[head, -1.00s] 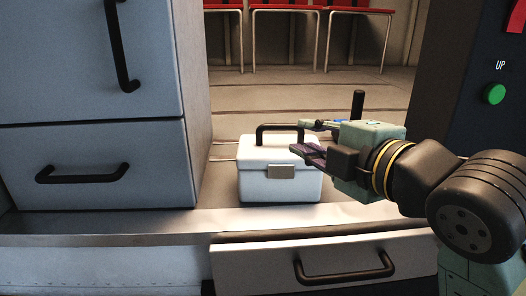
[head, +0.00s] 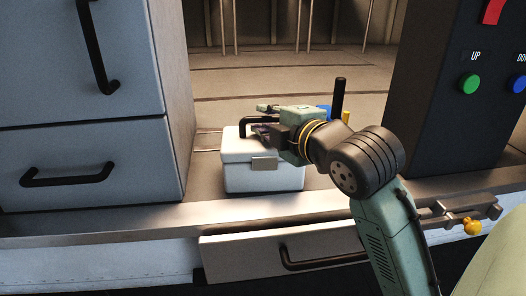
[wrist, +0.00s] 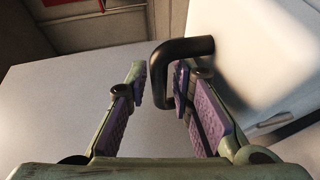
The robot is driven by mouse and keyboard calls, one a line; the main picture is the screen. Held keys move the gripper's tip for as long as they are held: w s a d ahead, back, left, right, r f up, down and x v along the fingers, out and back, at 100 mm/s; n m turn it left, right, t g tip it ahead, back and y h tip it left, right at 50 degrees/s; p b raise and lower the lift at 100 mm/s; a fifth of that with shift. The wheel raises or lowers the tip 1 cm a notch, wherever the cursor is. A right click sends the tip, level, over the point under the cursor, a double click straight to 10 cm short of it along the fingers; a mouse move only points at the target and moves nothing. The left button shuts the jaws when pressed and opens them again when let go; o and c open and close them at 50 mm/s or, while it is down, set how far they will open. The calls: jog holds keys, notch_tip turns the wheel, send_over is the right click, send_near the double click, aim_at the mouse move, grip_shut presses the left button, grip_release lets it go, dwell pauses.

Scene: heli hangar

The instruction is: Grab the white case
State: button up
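The white case (head: 262,177) stands upright on a ledge beside the cabinet, with a grey latch on its front and a black handle (head: 258,120) on top. My gripper (head: 264,120) reaches in from the right at handle height and partly covers the handle and the case's upper right. In the wrist view, my gripper (wrist: 158,88) is open, with purple pads apart. The black handle (wrist: 163,72) shows between its fingertips; I cannot tell whether either pad touches it. The white case (wrist: 238,50) fills the wrist view's upper right.
The blue-grey cabinet (head: 75,60) stands close on the case's left. A dark panel with UP button (head: 469,84) is at right. A black upright rod (head: 340,97) and a blue item stand behind my gripper. A drawer (head: 240,256) sits below the ledge.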

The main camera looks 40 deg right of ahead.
jog(key=shift+w, duration=0.1)
jog(key=shift+c, duration=0.2)
grip_shut()
dwell(0.6)
